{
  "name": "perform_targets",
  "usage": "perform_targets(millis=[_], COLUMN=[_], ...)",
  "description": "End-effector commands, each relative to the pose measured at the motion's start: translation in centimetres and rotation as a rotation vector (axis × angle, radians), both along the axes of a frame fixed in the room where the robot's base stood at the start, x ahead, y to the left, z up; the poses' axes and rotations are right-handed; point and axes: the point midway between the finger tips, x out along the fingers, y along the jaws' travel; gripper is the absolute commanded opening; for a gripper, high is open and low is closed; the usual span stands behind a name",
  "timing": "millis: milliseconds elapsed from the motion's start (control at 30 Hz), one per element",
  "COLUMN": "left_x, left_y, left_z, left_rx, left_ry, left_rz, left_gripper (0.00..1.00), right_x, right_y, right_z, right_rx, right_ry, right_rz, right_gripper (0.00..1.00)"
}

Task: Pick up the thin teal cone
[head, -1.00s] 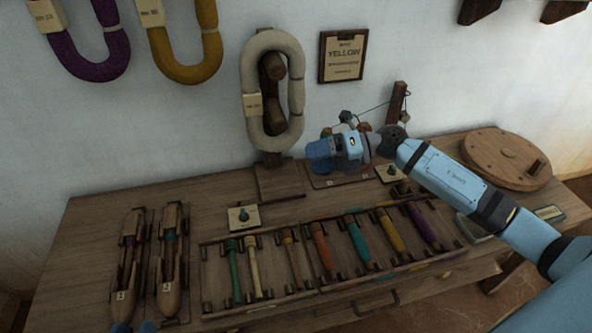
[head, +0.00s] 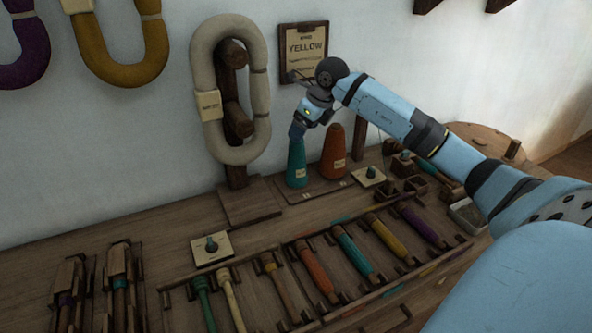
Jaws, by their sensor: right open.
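The thin teal cone (head: 296,168) stands upright on a dark wooden base at the back of the bench, with a small pale label low on its front. A wider orange-brown cone (head: 333,155) stands just to its right. My right gripper (head: 297,132) is right over the teal cone, pointing down at its tip. It is open, but its fingers are small here and I cannot tell whether they are around the tip or just above it. My left gripper is not in view.
A rack (head: 300,327) of several coloured bobbins lies in front of the cones. A cream yarn hank (head: 203,75) hangs on a post to the left. A small card with a knob (head: 212,248) sits front left. A sign reading YELLOW (head: 304,50) hangs behind my right arm.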

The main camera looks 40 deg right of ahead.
Motion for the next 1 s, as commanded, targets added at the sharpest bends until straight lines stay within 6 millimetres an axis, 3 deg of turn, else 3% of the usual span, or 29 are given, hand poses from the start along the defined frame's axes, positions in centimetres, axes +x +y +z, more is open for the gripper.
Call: perform_targets(millis=[500,800,1000], left_x=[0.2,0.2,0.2], left_y=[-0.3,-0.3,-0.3], left_z=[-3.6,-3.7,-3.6], left_rx=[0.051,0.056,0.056], left_ry=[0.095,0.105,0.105], left_rz=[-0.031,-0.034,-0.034], left_gripper=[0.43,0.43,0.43], right_x=[2.6,2.8,2.8], right_y=[0.0,0.1,0.1], right_z=[-5.3,-5.5,-5.5], right_rx=[0.002,0.001,0.001], right_ry=[0.001,0.0,0.0], right_rz=[0.0,0.0,0.0], right_gripper=[0.79,0.79,0.33])
